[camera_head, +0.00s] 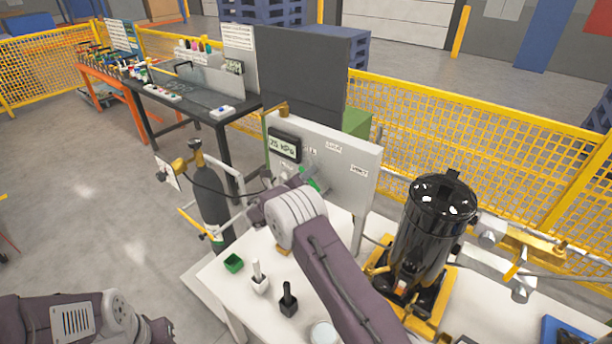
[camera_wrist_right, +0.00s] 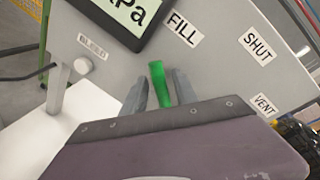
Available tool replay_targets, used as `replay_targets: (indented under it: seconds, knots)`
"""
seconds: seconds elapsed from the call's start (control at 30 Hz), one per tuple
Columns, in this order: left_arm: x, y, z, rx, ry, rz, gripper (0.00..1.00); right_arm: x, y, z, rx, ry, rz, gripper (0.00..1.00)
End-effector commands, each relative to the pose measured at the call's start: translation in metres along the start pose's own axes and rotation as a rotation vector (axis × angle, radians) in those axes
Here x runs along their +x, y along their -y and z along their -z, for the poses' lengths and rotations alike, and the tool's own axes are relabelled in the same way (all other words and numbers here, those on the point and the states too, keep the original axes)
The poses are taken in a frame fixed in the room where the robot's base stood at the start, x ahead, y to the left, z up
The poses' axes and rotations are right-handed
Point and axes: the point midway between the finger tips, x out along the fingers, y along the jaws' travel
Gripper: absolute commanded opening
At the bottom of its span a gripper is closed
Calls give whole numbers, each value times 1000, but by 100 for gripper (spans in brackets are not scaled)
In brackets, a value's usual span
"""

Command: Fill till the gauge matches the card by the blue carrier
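A grey-white panel (camera_head: 352,185) stands on the white table. Its gauge (camera_head: 285,145) appears to read 75 kPa; the wrist view shows only part of the gauge (camera_wrist_right: 125,15). The panel's labels include FILL (camera_wrist_right: 183,28), SHUT (camera_wrist_right: 257,46) and VENT (camera_wrist_right: 264,105). A green lever (camera_wrist_right: 158,82) points up near FILL. My right gripper (camera_wrist_right: 160,92) has one finger on each side of the lever, close to it; contact is unclear. Only my left forearm and wrist show, at the head view's lower left. No card by a blue carrier is readable.
A black compressor tank (camera_head: 432,225) stands right of my right arm. Green (camera_head: 233,263), white (camera_head: 260,283) and black (camera_head: 288,305) small holders sit on the table. A dark gas cylinder (camera_head: 210,195) stands left. A blue object (camera_head: 565,331) is cut off at the lower right.

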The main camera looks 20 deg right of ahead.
Motion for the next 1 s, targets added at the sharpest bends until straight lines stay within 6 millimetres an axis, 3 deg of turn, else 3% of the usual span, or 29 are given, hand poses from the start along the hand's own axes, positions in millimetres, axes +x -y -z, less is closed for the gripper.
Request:
replay_targets:
  seconds: [0.33, 0.7, 1.0]
  knots:
    - [2, 0, 0, 0, 0, 0, 36, -4, 0, 0, 0, 1, 0, 38]
    - [18, 0, -2, 0, 0, 0, 36, -77, -2, 0, 0, 3, -1, 38]
    - [19, 0, -2, 0, 0, 0, 36, -91, 0, 0, 0, 0, 1, 38]
